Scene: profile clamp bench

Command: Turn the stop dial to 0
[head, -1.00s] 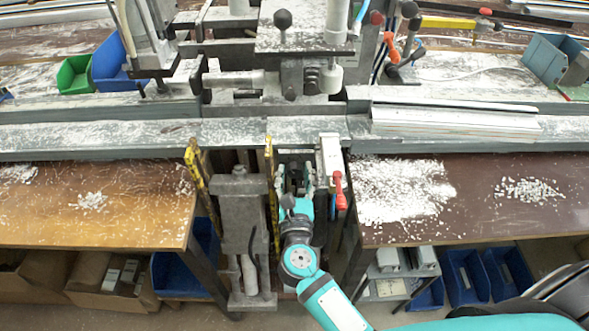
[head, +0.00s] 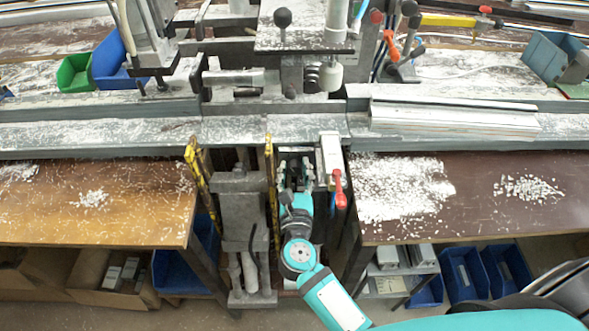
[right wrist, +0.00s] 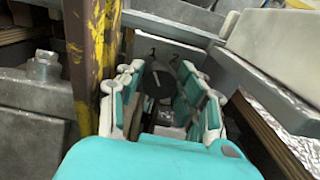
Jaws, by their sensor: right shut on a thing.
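The stop dial (right wrist: 152,82) is a dark round knob between my right gripper's fingers in the right wrist view. It sits in front of a grey plate with small marks, a 1 and a 2 among them. Its pointer cannot be read clearly. My right gripper (right wrist: 160,95) has a teal and white finger on each side of the dial and is shut on it. In the head view, my right gripper (head: 295,172) reaches into the gap below the grey rail, where it hides the dial. My left gripper is not in view.
A yellow, worn upright bar (right wrist: 88,60) stands close left of my right gripper. A red-handled lever (head: 339,188) is close on its right. The grey rail (head: 270,130) runs across above. Benches with white chips lie on both sides.

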